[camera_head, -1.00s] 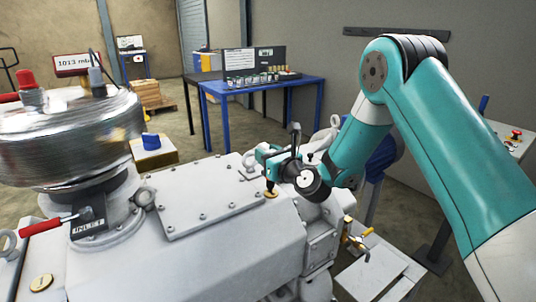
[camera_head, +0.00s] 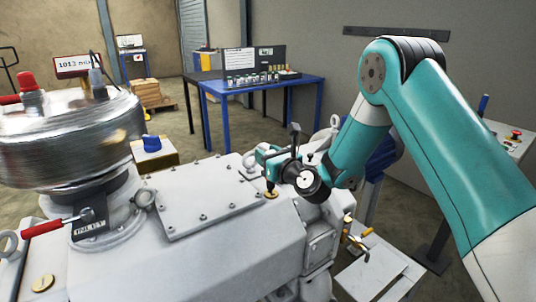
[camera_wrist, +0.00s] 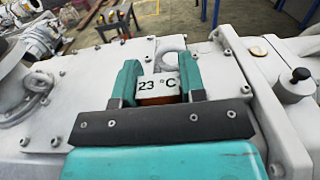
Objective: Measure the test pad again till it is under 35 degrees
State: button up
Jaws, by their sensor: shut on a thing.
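My gripper (camera_head: 274,165) is shut on a thermometer (camera_wrist: 157,85), which sits between the two teal fingers in the wrist view. Its display reads 23 °C. In the head view, the thermometer's dark tip points down at a small brass disc (camera_head: 271,194) on the pump's grey top, apparently the test pad. The tip is at or very close to the disc; I cannot tell whether they touch. The body of the thermometer hides the spot under it in the wrist view.
A bolted cover plate (camera_head: 210,203) lies left of my gripper. A large metal vessel (camera_head: 65,140) with a red-handled valve (camera_head: 45,228) below stands at left. A blue table (camera_head: 262,88) with small bottles is behind. A brass-fitted valve (camera_head: 358,240) is at the lower right.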

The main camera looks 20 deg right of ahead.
jog(key=shift+r+p, duration=3.55)
jog(key=shift+p, duration=0.05)
jog(key=shift+f, duration=0.1)
